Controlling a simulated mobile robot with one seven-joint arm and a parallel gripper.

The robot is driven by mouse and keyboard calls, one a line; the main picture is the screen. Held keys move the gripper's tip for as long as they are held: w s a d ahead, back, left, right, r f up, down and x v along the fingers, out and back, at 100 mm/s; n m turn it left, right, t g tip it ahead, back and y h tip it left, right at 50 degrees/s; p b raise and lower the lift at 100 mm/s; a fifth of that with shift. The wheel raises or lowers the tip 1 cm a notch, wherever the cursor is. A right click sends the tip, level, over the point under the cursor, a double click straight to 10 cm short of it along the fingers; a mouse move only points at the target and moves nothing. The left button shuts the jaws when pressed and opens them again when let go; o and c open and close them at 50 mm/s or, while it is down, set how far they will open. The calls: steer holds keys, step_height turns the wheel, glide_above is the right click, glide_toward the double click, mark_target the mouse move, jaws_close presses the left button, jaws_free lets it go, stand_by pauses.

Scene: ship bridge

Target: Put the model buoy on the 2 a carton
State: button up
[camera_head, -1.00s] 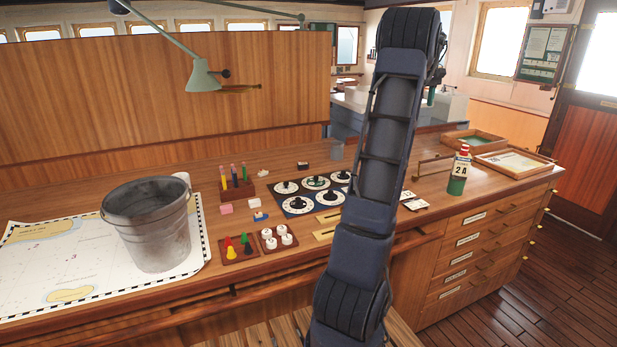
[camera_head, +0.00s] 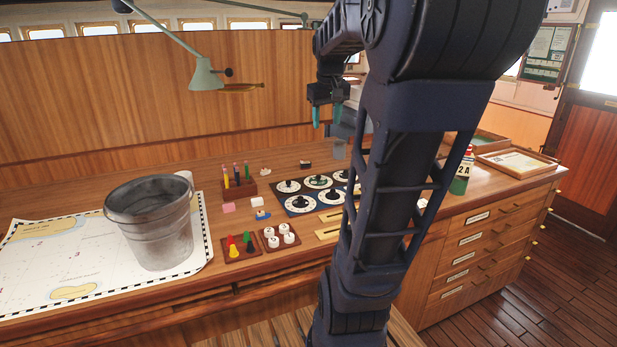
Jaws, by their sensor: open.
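A green container with a white label marked "2 A" and a reddish top (camera_head: 461,172) stands upright at the right end of the desk, partly hidden by my arm. It is the only thing with that mark in view; I cannot tell if it is the carton. No model buoy can be picked out for certain. Small red, green, yellow and black cone-shaped pieces (camera_head: 234,252) stand on a wooden tray (camera_head: 229,258) near the front edge. My gripper (camera_head: 327,119) is open and empty, its teal fingers pointing down above the back of the desk.
A grey metal bucket (camera_head: 153,225) stands on the chart (camera_head: 60,250) at left. Round dials (camera_head: 298,203), white-topped pieces (camera_head: 280,235) and a holder of coloured pegs (camera_head: 240,187) fill the middle. A wooden tray (camera_head: 513,163) lies at far right. A lamp (camera_head: 204,76) hangs at upper left.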

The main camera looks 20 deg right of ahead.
steer(key=s+a+f+t+y, duration=0.1)
steer(key=s+a+f, duration=0.9)
steer(key=s, duration=0.4)
steer(key=shift+a+f, duration=0.25)
steer(key=shift+a, duration=0.6)
